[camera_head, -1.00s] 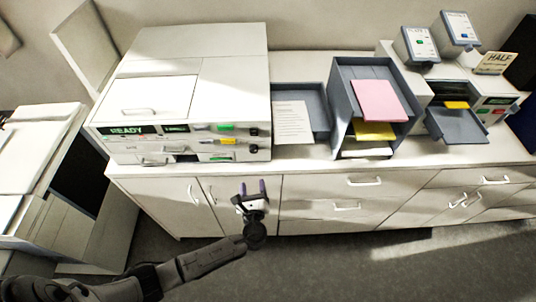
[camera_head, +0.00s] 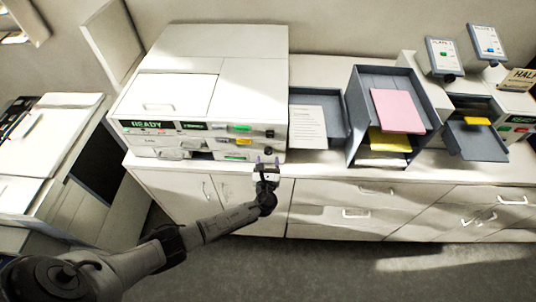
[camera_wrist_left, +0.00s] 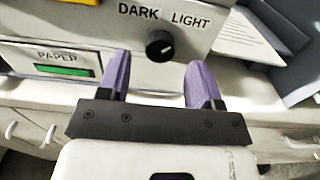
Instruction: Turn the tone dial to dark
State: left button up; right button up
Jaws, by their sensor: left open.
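The tone dial (camera_wrist_left: 160,44) is a small round black knob with a pale pointer mark, below the words DARK and LIGHT in the left wrist view. It sits on the front of the white copier (camera_head: 200,95), near the lower right corner in the head view. My left gripper (camera_head: 266,160) is open and empty in front of that corner. In the left wrist view its two purple fingertips (camera_wrist_left: 158,85) stand apart, below the dial on either side, not touching it. My right gripper is not in view.
A PAPER panel with a green strip (camera_wrist_left: 62,71) is left of the dial. Right of the copier are a grey tray with a printed sheet (camera_head: 307,127) and a grey sorter with pink paper (camera_head: 397,111). White cabinets (camera_head: 340,200) run below the counter.

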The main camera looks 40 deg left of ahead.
aim_at(268, 153)
pick_arm(q)
jog(key=shift+x, duration=1.55)
jog(key=c, duration=0.9)
